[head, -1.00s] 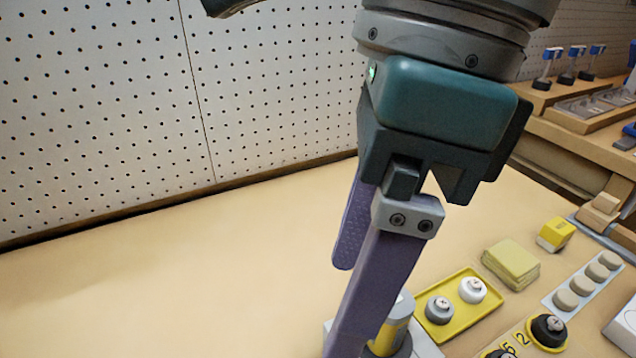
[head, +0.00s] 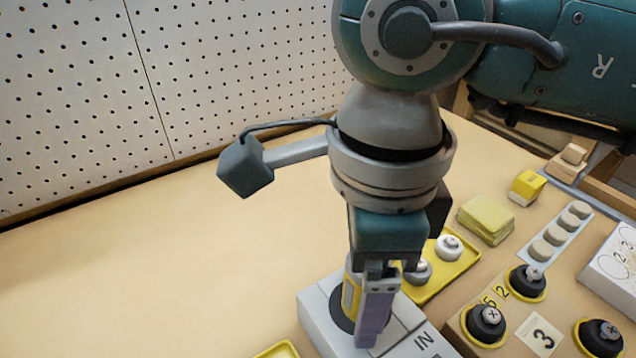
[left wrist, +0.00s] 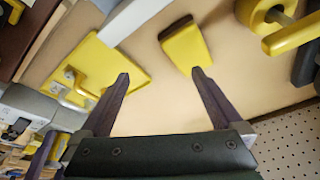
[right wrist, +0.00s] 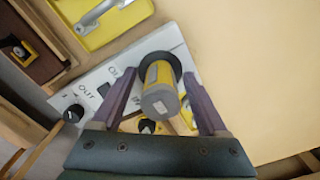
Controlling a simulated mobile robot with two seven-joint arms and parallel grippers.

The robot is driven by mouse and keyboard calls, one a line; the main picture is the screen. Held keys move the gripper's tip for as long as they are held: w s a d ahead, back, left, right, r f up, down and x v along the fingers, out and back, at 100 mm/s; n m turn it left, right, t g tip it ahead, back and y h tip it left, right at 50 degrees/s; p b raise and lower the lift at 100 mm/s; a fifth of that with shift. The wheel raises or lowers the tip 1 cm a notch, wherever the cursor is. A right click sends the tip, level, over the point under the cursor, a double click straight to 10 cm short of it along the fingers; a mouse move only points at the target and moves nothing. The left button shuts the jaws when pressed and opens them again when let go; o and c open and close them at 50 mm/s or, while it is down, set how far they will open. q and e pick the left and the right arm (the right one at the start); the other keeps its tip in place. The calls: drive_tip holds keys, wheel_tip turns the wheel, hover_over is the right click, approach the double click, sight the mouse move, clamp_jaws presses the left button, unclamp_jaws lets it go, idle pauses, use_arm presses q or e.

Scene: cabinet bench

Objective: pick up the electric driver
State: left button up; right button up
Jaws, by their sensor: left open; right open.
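The electric driver (head: 351,292), a yellow and grey cylinder, stands in a round black socket of a light grey station (head: 314,309). In the head view my right gripper partly hides it. In the right wrist view the driver (right wrist: 160,92) shows its grey end, between the two purple fingers of my right gripper (right wrist: 160,76). That gripper is open, with a finger on each side of the driver; I cannot tell whether either touches. It also shows in the head view (head: 372,322), pointing down at the station. My left gripper (left wrist: 161,73) is open and empty, away from the driver.
A yellow tray (head: 455,270) with white and grey knobs lies right of the station. The bench left of the station is clear, up to the pegboard (head: 80,90).

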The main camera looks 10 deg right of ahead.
clamp_jaws()
idle(0.6)
